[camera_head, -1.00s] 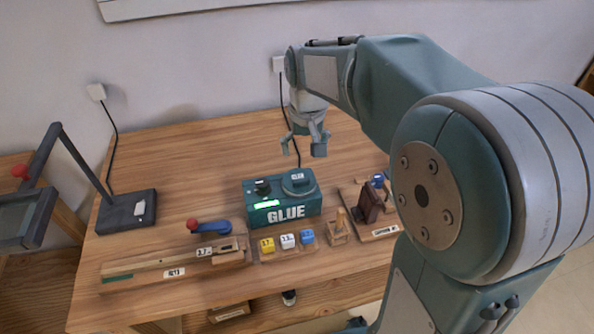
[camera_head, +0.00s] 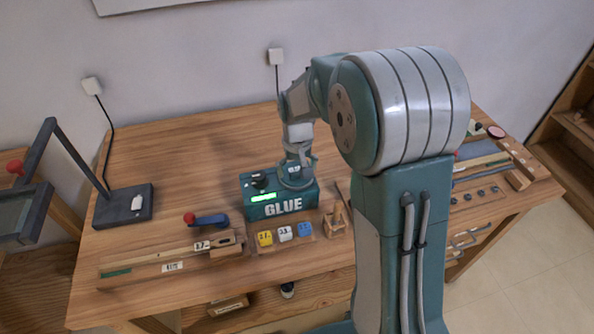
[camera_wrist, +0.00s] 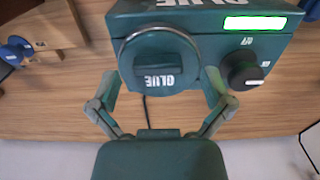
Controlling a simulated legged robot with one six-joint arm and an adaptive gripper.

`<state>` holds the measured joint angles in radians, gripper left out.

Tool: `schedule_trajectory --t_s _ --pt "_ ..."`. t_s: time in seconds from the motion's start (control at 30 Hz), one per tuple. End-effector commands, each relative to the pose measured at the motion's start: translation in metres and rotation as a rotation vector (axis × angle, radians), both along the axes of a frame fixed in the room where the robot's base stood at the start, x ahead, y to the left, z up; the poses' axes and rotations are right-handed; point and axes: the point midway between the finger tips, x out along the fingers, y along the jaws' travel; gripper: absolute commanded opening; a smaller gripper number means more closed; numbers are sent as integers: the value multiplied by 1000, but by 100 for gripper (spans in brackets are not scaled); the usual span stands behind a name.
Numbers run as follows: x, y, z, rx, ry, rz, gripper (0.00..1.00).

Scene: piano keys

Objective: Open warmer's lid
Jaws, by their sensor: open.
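The glue warmer (camera_head: 281,209) is a teal box marked GLUE with a lit green display, standing on the wooden table. Its round lid (camera_wrist: 160,62) with a raised handle bar shows in the wrist view; in the head view my gripper (camera_head: 296,172) mostly covers it. My gripper is open above the warmer. In the wrist view its two fingers (camera_wrist: 161,90) sit on either side of the lid's near part, and the handle bar lies between them. I cannot tell whether the fingers touch the lid. A black knob (camera_wrist: 243,69) sits to the right of the lid.
Yellow, white and blue labelled blocks (camera_head: 285,234) stand in front of the warmer. A wooden fixture (camera_head: 337,220) is close at its right. A dark lamp-like stand (camera_head: 124,206) is at the left.

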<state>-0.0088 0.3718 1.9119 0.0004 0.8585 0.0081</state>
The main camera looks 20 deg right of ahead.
Motion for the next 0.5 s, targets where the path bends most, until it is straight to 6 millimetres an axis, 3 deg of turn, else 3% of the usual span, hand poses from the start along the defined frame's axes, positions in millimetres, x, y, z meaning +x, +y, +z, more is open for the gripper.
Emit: schedule_trajectory --t_s 0.37,0.5 --pt "0 0 -8 0 -1 0 100" --pt "0 0 -8 0 -1 0 38"
